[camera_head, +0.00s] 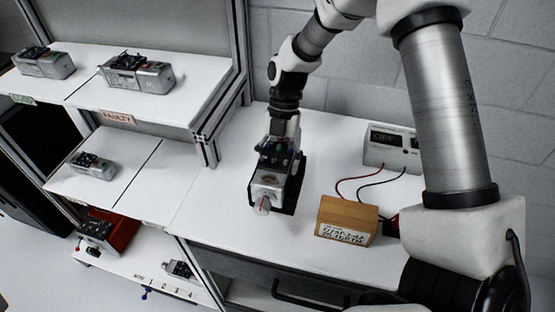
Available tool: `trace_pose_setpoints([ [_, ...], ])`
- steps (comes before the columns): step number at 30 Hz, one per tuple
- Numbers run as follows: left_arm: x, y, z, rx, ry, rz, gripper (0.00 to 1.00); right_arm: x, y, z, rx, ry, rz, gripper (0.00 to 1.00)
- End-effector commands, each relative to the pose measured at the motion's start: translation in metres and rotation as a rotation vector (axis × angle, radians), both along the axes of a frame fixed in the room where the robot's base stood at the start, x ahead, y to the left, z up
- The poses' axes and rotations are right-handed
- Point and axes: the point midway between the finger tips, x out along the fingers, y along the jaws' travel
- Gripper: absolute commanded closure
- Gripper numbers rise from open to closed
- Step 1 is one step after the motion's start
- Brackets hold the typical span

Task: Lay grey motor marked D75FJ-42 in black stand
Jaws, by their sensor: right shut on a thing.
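My right gripper (279,150) reaches down over the white table and is shut on a grey motor (268,186). The motor's shaft end points toward the front of the table, and its top and rear are partly covered by the gripper. The black stand (299,188) shows as a dark edge beside and behind the motor. The motor is at the stand, but I cannot tell whether it rests in it or is held just above. The motor's marking cannot be read here. My left gripper is out of view.
Shelves at left hold several grey motors (137,73), with a tag reading FAULTY (117,118).

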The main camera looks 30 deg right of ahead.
Motion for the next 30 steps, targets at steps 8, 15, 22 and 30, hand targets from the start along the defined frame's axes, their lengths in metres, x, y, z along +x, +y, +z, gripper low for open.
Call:
trace_pose_setpoints([
  [8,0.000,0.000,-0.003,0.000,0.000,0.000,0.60,0.000,0.000,-0.004,0.000,-0.001,0.000,0.90],
  [15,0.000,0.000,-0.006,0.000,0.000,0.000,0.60,0.000,0.000,-0.008,0.000,-0.001,0.000,0.90],
  [22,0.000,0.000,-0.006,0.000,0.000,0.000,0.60,0.000,0.000,-0.009,0.000,-0.001,0.000,0.00],
  [30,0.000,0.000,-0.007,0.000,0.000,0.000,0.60,0.000,0.000,-0.011,0.000,0.001,0.000,0.00],
])
